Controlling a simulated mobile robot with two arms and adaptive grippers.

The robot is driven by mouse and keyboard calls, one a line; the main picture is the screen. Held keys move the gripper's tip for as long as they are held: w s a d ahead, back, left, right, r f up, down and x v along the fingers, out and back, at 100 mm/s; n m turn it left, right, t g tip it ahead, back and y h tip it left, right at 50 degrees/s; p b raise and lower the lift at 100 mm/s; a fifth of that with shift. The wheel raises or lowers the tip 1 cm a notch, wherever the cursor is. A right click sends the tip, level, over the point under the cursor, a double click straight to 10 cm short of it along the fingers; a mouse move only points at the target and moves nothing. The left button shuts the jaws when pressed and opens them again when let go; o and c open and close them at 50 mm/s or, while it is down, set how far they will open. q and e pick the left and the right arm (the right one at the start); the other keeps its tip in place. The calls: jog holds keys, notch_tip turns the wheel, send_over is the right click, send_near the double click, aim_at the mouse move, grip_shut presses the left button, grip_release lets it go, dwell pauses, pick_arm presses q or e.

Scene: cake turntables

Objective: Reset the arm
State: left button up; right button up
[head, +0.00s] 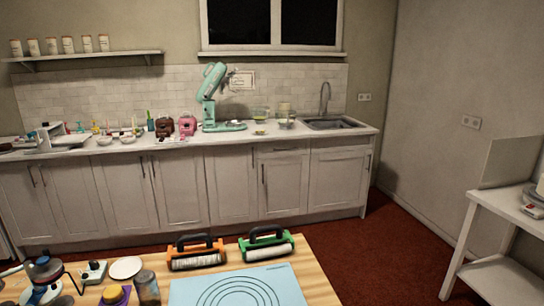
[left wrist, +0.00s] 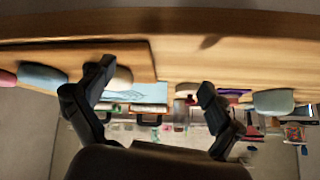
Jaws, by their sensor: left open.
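My left gripper (left wrist: 156,80) shows in the left wrist view as two dark fingers spread well apart. Nothing is between the fingertips, and they are apart from the wooden table (left wrist: 240,55) seen beyond them. Neither gripper nor arm shows in the head view. My right gripper is in no view.
In the head view a wooden table (head: 322,280) holds a blue ringed mat (head: 240,289), an orange roller tool (head: 196,253), a green one (head: 267,245) and clutter at left. A counter with a mint mixer (head: 209,100) stands behind. Red floor (head: 390,245) is clear at right.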

pick_arm(q)
jog(key=s+d+f+g+h, duration=0.15)
jog(key=s+f+g, duration=0.25)
jog(key=s, duration=0.5)
jog(key=s+f+m+g, duration=0.1)
jog(key=s+f, duration=0.1)
jog(key=f, duration=1.3)
jog(key=s+f+g, duration=0.1)
jog(key=s+f, duration=0.1)
jog(key=f, duration=1.2)
jog(key=s+a+f, duration=0.3)
jog(key=s+f, duration=1)
jog(key=s, duration=0.1)
jog(key=shift+s+f+g, duration=0.15)
jog(key=shift+s+g, duration=0.25)
